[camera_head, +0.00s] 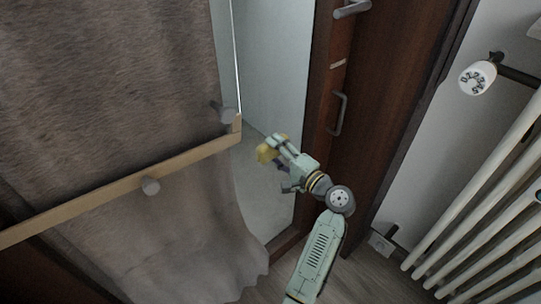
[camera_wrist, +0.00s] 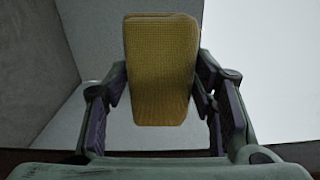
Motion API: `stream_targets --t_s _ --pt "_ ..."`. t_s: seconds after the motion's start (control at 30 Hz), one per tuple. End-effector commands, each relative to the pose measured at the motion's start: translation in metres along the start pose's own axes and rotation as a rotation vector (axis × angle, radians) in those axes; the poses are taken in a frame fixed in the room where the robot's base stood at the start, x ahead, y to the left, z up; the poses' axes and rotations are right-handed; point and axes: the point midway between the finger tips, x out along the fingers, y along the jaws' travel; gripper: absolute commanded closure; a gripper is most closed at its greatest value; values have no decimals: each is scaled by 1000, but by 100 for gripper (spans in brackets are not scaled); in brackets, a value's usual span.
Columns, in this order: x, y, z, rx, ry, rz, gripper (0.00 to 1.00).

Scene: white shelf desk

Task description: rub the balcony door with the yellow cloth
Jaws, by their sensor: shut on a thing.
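The yellow cloth (camera_wrist: 160,70) is a folded, textured yellow block in the wrist view, held between the fingers of my gripper (camera_wrist: 161,100). In the head view the cloth (camera_head: 267,152) shows at the tip of my gripper (camera_head: 275,147), in front of the pale pane. The balcony door (camera_head: 345,130) has a dark reddish-brown wooden frame with metal handles and a pale pane (camera_head: 275,75) to its left. My gripper is to the left of the wooden frame. I cannot tell whether the cloth touches the pane.
A brown curtain (camera_head: 110,75) and a light wooden bar (camera_head: 120,188) with grey knobs fill the left. A white radiator (camera_head: 485,190) with a valve knob (camera_head: 477,79) stands at the right. Grey-brown floor (camera_head: 365,275) shows below.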

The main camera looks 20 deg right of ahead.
Motion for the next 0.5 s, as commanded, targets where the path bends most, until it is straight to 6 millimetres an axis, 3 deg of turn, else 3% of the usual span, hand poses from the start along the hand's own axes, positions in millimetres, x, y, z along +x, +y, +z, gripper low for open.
stream_targets --t_s 0.5 --pt "1 -1 -32 -1 4 -1 71"
